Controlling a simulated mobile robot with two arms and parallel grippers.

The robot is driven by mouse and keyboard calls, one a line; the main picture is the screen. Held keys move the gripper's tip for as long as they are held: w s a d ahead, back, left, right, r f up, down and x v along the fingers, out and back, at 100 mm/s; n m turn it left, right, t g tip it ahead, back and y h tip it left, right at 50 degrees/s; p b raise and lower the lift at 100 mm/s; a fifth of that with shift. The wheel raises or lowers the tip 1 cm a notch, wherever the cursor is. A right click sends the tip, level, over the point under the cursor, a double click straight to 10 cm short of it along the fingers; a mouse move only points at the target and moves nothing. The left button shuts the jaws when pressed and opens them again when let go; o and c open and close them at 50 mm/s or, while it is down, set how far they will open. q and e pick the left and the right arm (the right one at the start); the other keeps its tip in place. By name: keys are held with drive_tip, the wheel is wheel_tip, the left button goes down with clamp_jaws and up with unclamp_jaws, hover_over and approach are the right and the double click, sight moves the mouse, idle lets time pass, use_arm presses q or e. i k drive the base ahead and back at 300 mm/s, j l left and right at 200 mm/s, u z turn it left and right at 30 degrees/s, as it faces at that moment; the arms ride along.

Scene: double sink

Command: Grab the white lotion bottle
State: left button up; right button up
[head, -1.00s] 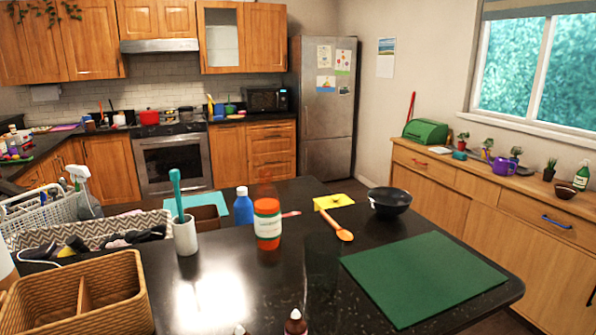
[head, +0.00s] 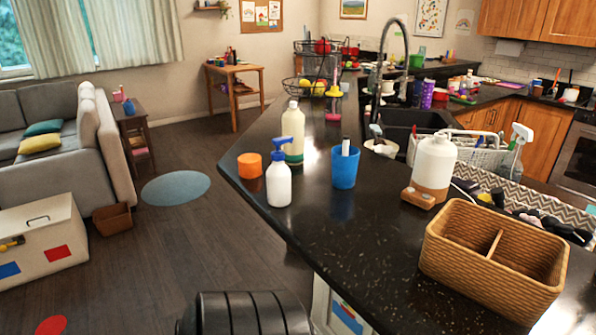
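A white bottle with a blue pump top (head: 279,184), which looks like the lotion bottle, stands upright near the left edge of the dark counter (head: 340,235). An orange-lidded jar (head: 250,166) stands just left of it. A taller cream bottle with a green label (head: 293,135) stands close behind it. A blue cup (head: 344,168) holding something white stands to its right, apart from it. A larger white jug with a brown lower part (head: 432,172) stands further right. Neither of my grippers shows; only a dark rounded part, probably my arm, is at the bottom edge.
A woven two-part basket (head: 480,290) sits at the counter's right front. A white dish rack (head: 460,150) and faucet (head: 400,50) are behind. The counter's front middle is clear. Open floor (head: 170,270) lies left, with a sofa (head: 45,130) and a white chest (head: 42,240).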

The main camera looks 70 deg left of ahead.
sight(278, 174)
drive_tip(key=u, duration=2.45)
